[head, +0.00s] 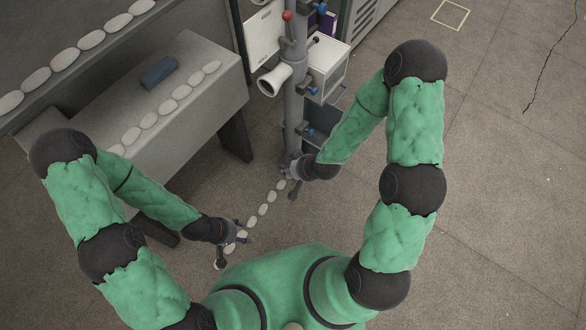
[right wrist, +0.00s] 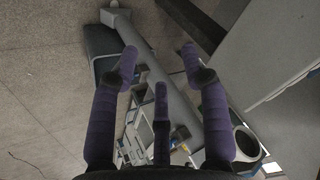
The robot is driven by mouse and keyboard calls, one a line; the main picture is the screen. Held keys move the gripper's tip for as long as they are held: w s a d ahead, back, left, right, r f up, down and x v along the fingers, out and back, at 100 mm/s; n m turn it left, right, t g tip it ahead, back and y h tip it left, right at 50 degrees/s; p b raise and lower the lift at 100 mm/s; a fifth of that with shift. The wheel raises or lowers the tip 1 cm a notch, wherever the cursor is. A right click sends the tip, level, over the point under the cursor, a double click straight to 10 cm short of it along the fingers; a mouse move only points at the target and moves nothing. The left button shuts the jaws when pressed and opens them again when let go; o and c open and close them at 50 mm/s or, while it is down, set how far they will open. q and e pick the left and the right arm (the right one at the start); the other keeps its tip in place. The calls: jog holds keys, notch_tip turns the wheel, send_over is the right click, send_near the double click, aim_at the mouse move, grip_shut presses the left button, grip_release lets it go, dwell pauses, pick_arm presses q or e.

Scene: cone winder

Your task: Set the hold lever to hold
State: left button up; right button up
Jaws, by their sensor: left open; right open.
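The winder is a grey upright post (head: 293,105) with fittings on it. A lever with a red ball knob (head: 287,16) shows near its top, standing about upright. A smaller dark-tipped lever (head: 314,41) is beside it to the right. No marking shows which is the hold lever. My right gripper (head: 293,187) is open and empty, low by the post, well below both levers in the head view. In the right wrist view its purple fingers (right wrist: 160,68) are spread in front of the grey post (right wrist: 185,102). My left gripper (head: 230,250) is open, lower left, away from the winder.
A white cone (head: 273,80) and a white box (head: 326,62) are fixed on the post, with a white panel (head: 263,35) behind. A grey bench (head: 205,88) with a dark blue block (head: 158,71) stands left. Pale ovals line the bench and floor.

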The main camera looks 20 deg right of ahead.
grip_shut()
jog(key=m+t+b, duration=0.5)
jog(key=m+t, duration=0.8)
jog(key=t, duration=0.1)
send_near(290, 30)
notch_tip(290, 30, up, 4)
jog(key=d, duration=0.2)
jog(key=shift+h, duration=0.3)
jog(key=b+x, duration=0.1)
jog(key=x, duration=0.8)
